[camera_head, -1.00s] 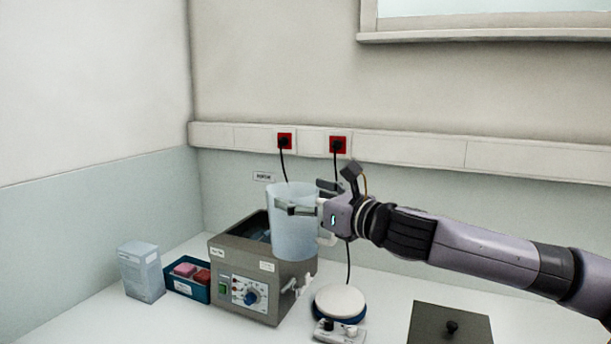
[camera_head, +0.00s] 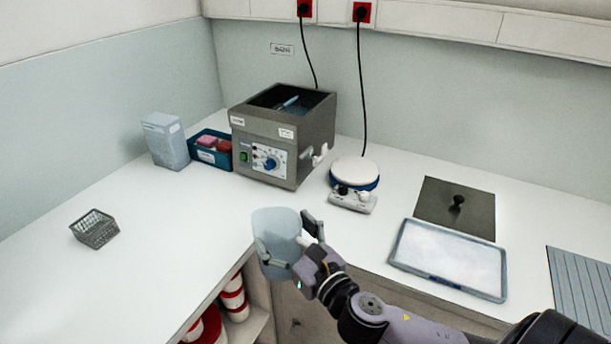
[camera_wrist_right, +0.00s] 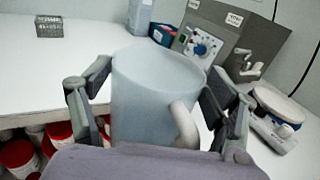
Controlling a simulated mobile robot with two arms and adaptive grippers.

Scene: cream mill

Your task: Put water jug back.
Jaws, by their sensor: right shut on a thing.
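The water jug (camera_head: 277,232) is a translucent pale-blue vessel near the counter's front edge in the head view. My right gripper (camera_head: 288,244) is shut on it, with one finger on each side. In the right wrist view the jug (camera_wrist_right: 145,100) stands between the fingers of the gripper, its handle turned towards my wrist. The jug looks upright or slightly tilted. My left gripper does not show.
The water bath (camera_head: 283,135) stands open at the back. A round white-topped stirrer (camera_head: 354,172), a dark lid (camera_head: 455,208) and a blue-rimmed tray (camera_head: 448,262) are to the right. A wire basket (camera_head: 94,229) sits left, with free counter between. Red-and-white tubs (camera_head: 233,297) are below the counter.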

